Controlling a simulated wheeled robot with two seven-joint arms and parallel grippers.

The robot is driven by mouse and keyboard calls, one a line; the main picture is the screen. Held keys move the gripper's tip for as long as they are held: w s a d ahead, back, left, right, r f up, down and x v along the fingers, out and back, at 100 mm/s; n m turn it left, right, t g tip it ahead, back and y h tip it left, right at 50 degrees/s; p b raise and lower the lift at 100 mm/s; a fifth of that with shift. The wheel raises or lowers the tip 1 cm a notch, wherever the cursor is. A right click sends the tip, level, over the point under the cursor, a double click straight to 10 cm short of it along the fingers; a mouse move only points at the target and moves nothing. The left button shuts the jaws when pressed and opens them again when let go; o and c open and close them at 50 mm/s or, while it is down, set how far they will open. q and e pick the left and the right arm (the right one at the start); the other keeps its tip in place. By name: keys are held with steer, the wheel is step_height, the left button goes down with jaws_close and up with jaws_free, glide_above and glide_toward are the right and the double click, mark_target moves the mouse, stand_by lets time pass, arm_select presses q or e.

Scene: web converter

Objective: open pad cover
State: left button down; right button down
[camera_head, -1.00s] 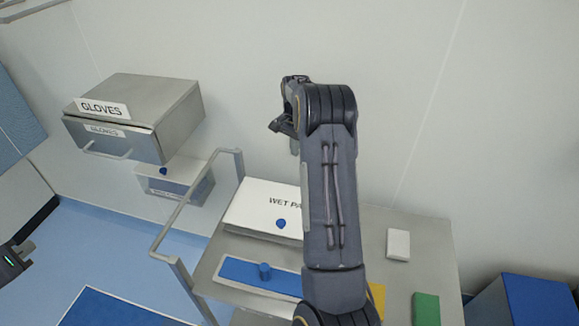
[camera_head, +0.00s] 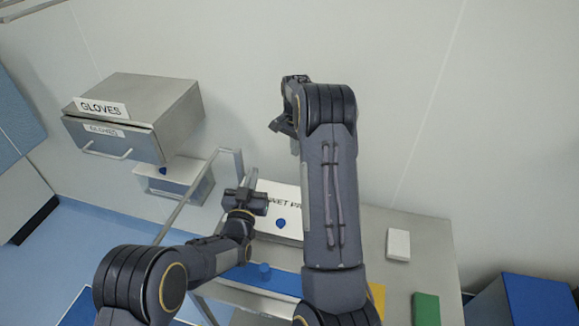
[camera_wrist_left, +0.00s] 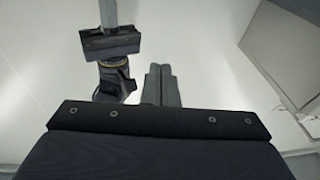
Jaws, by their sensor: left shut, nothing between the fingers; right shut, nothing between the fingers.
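The white box marked WET PA… (camera_head: 284,213) sits on the metal cart top, with a blue knob (camera_head: 281,224) at its front. Its lid looks closed. My left gripper (camera_head: 252,178) is shut and empty over the left side of the box, hiding that part. I cannot tell if it touches. Its shut fingers also show in the left wrist view (camera_wrist_left: 160,72). My right gripper (camera_head: 284,126) is bent down in front of the wall, beyond the box; its fingers are barely seen. My right forearm hides the box's right side. The right gripper also shows in the left wrist view (camera_wrist_left: 108,14).
A metal gloves box (camera_head: 150,95) and a smaller box (camera_head: 180,178) are at left. A white block (camera_head: 398,244) and a green block (camera_head: 426,308) lie on the cart (camera_head: 376,222). The cart has a rail (camera_head: 190,205).

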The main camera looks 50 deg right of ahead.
arm_select(q)
steer(key=s+d+f+m+g+h, duration=0.1)
steer(key=s+d+f+m+h, duration=0.1)
steer(key=s+d+f, duration=0.35)
steer(key=x, duration=0.7)
steer(key=shift+s+d+r, duration=0.15)
steer(key=shift+d+r, duration=0.1)
steer(key=shift+r, duration=0.15)
stand_by(1.1)
arm_select(e)
steer(key=c, duration=1.2)
jaws_free()
steer(key=shift+o, duration=0.2)
steer(key=shift+r, duration=0.1)
